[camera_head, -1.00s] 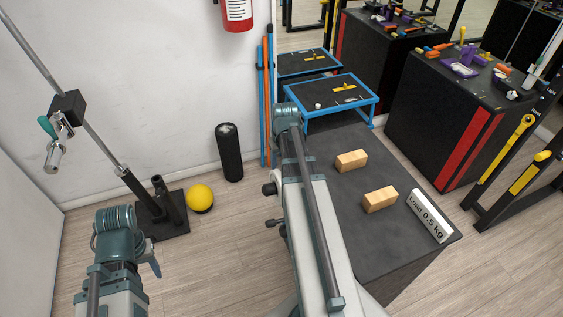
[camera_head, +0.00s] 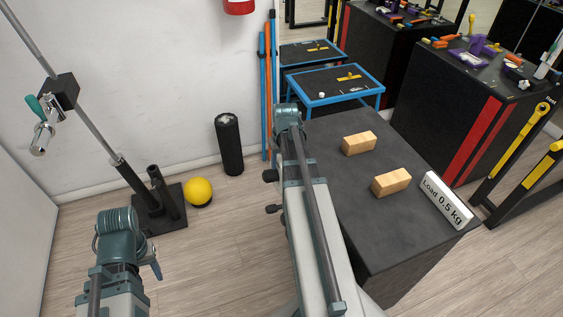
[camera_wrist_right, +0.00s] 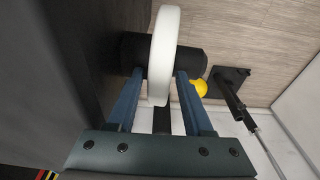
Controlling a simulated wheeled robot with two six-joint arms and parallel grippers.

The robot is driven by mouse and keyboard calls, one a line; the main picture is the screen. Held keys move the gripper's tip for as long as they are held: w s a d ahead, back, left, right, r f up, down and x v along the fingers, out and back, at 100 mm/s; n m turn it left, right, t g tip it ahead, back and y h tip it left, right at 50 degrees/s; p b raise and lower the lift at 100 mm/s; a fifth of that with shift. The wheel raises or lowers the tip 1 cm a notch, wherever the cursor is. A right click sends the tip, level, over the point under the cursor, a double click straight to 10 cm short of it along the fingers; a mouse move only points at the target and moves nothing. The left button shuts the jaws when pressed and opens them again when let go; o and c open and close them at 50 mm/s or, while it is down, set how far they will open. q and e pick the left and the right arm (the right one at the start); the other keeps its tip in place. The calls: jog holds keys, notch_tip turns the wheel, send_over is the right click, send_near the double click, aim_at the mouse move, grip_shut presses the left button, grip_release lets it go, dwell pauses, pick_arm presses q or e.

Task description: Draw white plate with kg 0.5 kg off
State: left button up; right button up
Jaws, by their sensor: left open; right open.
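The white plate (camera_wrist_right: 163,50) shows nearly edge-on in the right wrist view. It stands upright across a thick black cylinder (camera_wrist_right: 190,60). My right gripper (camera_wrist_right: 160,85) is open, its blue fingers on either side of the plate's lower edge, with gaps visible. In the head view my right arm hides the plate and the right fingers. A white sign reading "Load 0.5 kg" (camera_head: 446,201) stands on the dark box (camera_head: 375,225). My left gripper (camera_head: 120,235) is open and away at the lower left; its fingertips are barely visible.
Two wooden blocks (camera_head: 359,143) (camera_head: 391,182) lie on the box. A black roller (camera_head: 229,144), a yellow ball (camera_head: 198,191) and a bar stand (camera_head: 160,205) are on the floor near the wall. Blue-framed steps (camera_head: 335,88) stand behind the box. The floor between my arms is clear.

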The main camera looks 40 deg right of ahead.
grip_shut()
dwell(1.2)
dwell(0.4)
dwell(1.6)
